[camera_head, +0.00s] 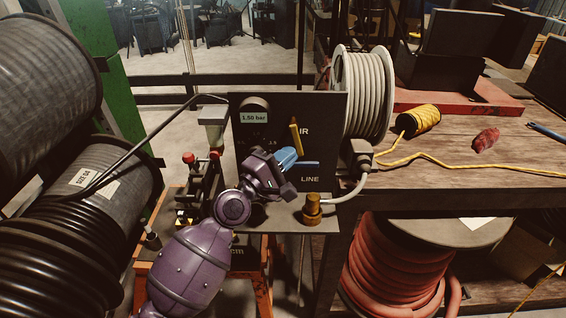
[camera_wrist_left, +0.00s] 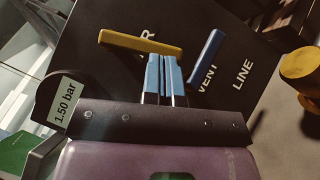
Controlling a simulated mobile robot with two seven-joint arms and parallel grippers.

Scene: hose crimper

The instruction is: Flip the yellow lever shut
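The yellow lever (camera_head: 296,138) is on the black panel (camera_head: 326,108), standing nearly upright with a slight tilt in the head view. It also shows in the left wrist view (camera_wrist_left: 140,43), lying across just beyond my fingertips. My left gripper (camera_head: 288,158) is in front of the panel, at the lever's lower end. In the left wrist view its two blue fingers (camera_wrist_left: 162,72) are side by side, shut with nothing seen between them. I cannot tell whether they touch the lever. My right gripper is in neither view.
A blue lever (camera_wrist_left: 206,58) is right of my fingers, by the word VENT. A gauge reads 1.50 bar (camera_head: 254,117). A brass fitting (camera_head: 312,208) stands on the ledge below. A white hose reel (camera_head: 364,90) is right of the panel; black hose reels (camera_head: 105,185) are left.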

